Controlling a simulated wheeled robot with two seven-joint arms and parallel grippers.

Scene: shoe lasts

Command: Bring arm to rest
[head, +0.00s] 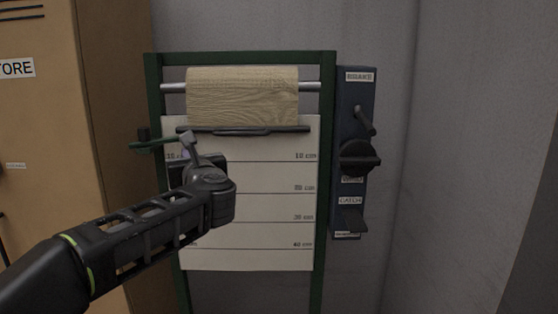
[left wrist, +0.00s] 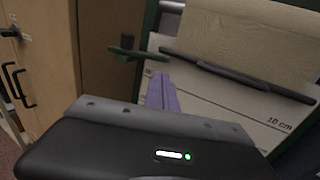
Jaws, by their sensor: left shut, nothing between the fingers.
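My left arm comes in from the lower left in the head view. Its gripper (head: 187,142) is shut and empty, in front of the upper left of a white measuring board (head: 260,235). In the left wrist view the gripper's fingers (left wrist: 160,88) show as a narrow purplish shape before the board (left wrist: 225,105). A green lever (head: 150,146) at the frame's left side is close to the fingertips; I cannot tell whether they touch. It also shows in the left wrist view (left wrist: 138,54). My right gripper is in neither view.
A tan roll (head: 242,95) hangs on a bar in a green frame (head: 328,150), above a dark bar (head: 285,129). A dark blue panel (head: 368,85) with a crank (head: 364,120) and knob (head: 358,157) is at right. A tan cabinet (head: 50,120) stands left.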

